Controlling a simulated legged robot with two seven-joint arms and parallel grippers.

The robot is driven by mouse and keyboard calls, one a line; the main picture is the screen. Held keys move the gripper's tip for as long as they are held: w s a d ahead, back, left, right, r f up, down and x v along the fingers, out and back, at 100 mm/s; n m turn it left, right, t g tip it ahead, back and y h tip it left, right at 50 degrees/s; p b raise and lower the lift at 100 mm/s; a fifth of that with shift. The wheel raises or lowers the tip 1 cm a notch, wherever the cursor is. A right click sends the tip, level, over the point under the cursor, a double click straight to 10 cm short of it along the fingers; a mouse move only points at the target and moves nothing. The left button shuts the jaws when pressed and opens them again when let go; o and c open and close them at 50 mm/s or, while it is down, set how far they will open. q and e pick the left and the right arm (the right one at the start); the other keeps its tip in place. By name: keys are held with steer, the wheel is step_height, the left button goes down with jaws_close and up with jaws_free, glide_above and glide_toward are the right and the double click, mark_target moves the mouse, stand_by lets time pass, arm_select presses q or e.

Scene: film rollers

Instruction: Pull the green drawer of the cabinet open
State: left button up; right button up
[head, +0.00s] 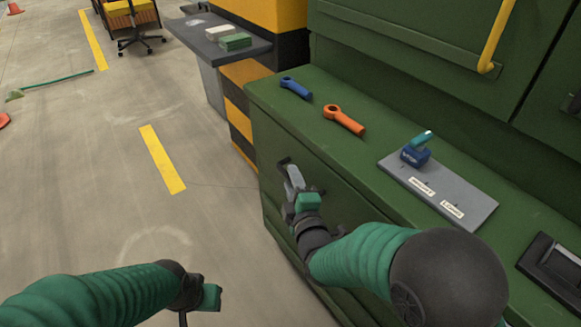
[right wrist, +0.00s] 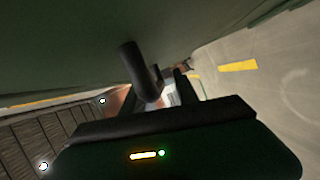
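The green cabinet (head: 262,93) stands at the right of the head view. Its green drawer front (head: 343,195) faces the floor area and looks flush with the cabinet. A dark handle (head: 284,161) sticks out near the drawer's top edge; it shows large in the right wrist view (right wrist: 138,72). My right gripper (head: 291,177) is at the handle. In the right wrist view its fingers look apart, with the handle's bar between them and a gap beside the right finger. My left gripper (head: 211,297) is low in the head view, away from the cabinet; its fingers do not show clearly.
On the cabinet top lie a blue wrench-like part (head: 296,88), an orange one (head: 344,120) and a grey labelled board (head: 437,189) with a blue and teal item (head: 416,150). A grey side table (head: 222,50) stands behind. The floor at left is largely clear.

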steer(key=shift+a+r, duration=0.1)
jaws_close()
steer(key=shift+f, duration=0.2)
stand_by(1.2)
